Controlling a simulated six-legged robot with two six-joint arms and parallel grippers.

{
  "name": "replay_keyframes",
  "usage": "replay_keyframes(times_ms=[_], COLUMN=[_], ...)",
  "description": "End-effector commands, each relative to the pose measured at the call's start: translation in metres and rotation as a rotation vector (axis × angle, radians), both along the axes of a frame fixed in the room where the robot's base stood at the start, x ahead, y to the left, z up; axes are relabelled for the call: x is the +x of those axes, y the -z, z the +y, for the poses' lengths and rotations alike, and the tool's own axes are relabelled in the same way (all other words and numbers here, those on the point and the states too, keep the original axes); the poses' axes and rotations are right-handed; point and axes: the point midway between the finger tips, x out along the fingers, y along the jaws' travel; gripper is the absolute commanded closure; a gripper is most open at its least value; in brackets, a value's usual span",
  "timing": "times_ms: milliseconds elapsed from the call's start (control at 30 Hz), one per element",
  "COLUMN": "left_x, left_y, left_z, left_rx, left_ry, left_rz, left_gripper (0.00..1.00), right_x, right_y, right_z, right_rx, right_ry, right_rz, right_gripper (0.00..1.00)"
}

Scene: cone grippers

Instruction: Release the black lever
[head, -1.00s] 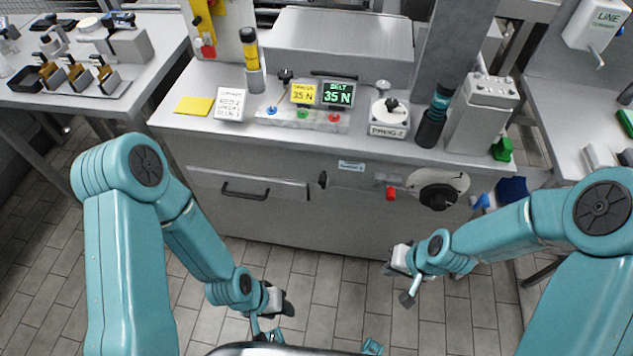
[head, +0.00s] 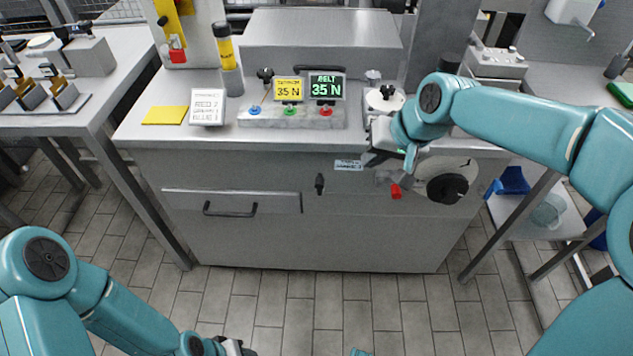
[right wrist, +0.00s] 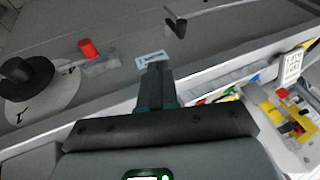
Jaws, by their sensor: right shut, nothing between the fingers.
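A small black lever (head: 320,183) stands upright on the grey cabinet front, right of the drawer. It also shows at the top of the right wrist view (right wrist: 176,26). My right gripper (head: 376,158) is at the cabinet's top front edge, right of the lever and apart from it. In the right wrist view its fingers (right wrist: 157,72) are shut and empty, with their tips by the small label (right wrist: 153,58). My left gripper (head: 236,348) is low at the bottom edge, far below the lever. Its fingers are cut off.
A red knob (head: 396,191) and a large black dial (head: 447,188) are on the front, right of the lever. A drawer with a black handle (head: 230,209) is left of it. Screens and buttons stand on the worktop (head: 280,143). The floor before the cabinet is clear.

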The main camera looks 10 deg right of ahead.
Motion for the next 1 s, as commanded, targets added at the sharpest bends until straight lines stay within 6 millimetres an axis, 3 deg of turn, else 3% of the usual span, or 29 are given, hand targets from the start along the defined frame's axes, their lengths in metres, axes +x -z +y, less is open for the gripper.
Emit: replay_keyframes(times_ms=[267, 533, 1000], left_x=[0.0, 0.0, 0.0], left_y=[0.002, 0.004, 0.026], left_z=[0.0, 0.0, 0.0], left_rx=[0.0, 0.0, 0.0], left_ry=[0.0, 0.0, 0.0], left_rz=[0.0, 0.0, 0.0], left_gripper=[0.57, 0.57, 0.57], right_x=[-0.003, -0.001, 0.038], right_y=[-0.006, 0.0, 0.082], right_z=[-0.008, -0.006, 0.021], right_rx=[0.0, -0.001, 0.0], right_ry=[0.012, 0.013, 0.008], right_rz=[-0.005, -0.004, -0.004], right_gripper=[1.0, 1.0, 1.0])
